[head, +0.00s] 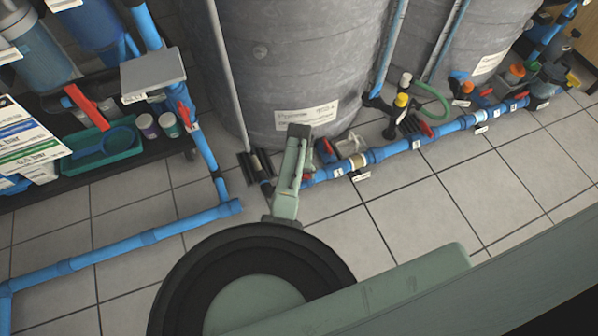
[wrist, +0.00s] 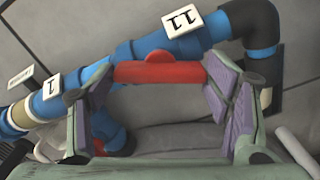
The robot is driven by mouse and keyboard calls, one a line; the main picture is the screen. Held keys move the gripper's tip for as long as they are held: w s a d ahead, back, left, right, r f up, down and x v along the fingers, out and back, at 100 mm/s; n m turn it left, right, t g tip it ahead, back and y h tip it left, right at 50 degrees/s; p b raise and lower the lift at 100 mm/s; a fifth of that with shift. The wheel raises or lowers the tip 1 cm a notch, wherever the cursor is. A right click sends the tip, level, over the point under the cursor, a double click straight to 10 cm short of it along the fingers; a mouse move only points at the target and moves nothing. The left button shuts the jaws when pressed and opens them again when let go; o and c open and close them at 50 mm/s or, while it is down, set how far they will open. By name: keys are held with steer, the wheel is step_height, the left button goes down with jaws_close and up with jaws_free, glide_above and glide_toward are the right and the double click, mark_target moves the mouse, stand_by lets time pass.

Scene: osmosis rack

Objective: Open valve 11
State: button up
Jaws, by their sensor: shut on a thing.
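Valve 11's red handle (wrist: 160,72) lies across the blue pipe in the wrist view. A white tag with "11" (wrist: 182,24) stands just beyond it on the pipe. My gripper (wrist: 162,80) has one purple-grey ridged pad at each end of the red handle and is shut on it. In the head view my grey-green gripper (head: 290,165) reaches down to the left end of the floor pipe, beside the large grey tank (head: 290,60). Its fingertips are hard to make out there. A red part shows just right of it; I cannot tell whether it is this handle.
Blue piping (head: 430,137) with several red handles and tags runs right along the tiled floor. A tag "1" (wrist: 53,87) shows on the pipe in the wrist view. A black shelf (head: 85,178) with a teal tray (head: 118,153) stands left. Floor tiles (head: 420,215) in front are clear.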

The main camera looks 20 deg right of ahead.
steer(key=n, duration=0.4)
steer(key=shift+n+p, duration=0.4)
stand_by(0.4)
steer(key=o, duration=1.1)
steer(key=shift+o, duration=0.2)
steer(key=shift+r, duration=0.1)
step_height(320, 180, up, 12)
